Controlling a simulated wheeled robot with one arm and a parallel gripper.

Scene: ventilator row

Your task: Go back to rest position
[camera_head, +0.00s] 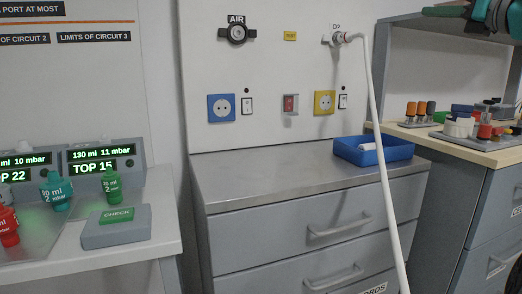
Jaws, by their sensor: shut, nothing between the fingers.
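My gripper (432,11) shows at the top right corner, partly cut off by the picture edge. Its dark and green fingers point left, and it is shut with nothing held. It is in the air above the right-hand bench, to the right of the wall outlets. The rest of my arm is mostly out of view.
A white hose (382,160) hangs from the O2 wall outlet (338,39) past the grey drawer cabinet (260,178). A blue tray (385,157) sits on the cabinet. The right bench (465,150) bears several coloured parts. Ventilator displays and a CHECK box (116,232) stand left.

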